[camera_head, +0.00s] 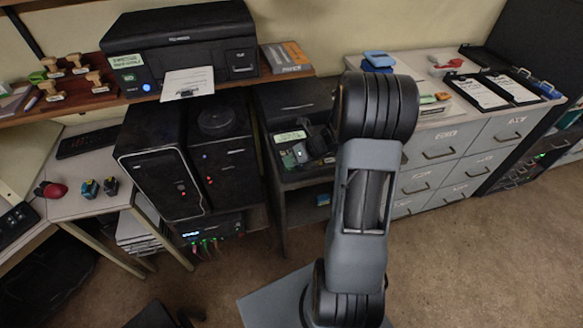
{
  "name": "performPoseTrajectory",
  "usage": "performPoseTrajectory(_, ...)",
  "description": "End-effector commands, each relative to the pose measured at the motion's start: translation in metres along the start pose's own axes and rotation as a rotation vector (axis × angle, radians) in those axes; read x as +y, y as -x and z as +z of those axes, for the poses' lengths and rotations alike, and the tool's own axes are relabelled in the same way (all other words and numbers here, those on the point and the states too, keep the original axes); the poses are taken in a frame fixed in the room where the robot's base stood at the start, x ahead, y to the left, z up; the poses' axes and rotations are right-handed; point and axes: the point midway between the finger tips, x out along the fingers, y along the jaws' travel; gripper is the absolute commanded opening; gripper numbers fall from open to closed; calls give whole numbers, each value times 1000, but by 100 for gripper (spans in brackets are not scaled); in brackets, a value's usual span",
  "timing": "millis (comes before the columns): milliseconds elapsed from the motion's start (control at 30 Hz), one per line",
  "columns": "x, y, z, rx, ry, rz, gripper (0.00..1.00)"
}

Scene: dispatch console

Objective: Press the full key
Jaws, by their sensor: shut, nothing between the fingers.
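No key that I can read as "full" shows in the head view; lettering is too small. A dark unit (279,133) with a pale green label stands left of my arm's elbow, with small grey and green parts on its top. My gripper (302,153) appears as a small dark shape over this unit, partly hidden among dark parts. It is shut and empty. I cannot tell whether it touches anything. A black printer (185,52) on the wooden shelf at upper left has a green label, a green mark and a lit blue button.
A black computer tower (164,165) stands left of the unit. Grey drawers (440,150) with clipboards on top stand at right. Rubber stamps (54,67) are on the shelf and a red mouse (50,190) on the left desk. The carpet at lower right is clear.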

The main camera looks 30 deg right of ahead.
Motion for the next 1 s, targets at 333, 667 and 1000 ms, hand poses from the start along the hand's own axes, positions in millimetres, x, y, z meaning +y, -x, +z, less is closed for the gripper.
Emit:
performPoseTrajectory(333, 6, 8, 6, 1, 0, 0, 0)
performPoseTrajectory(667, 8, 10, 7, 1, 0, 0, 0)
performPoseTrajectory(1000, 11, 15, 11, 0, 0, 0, 0)
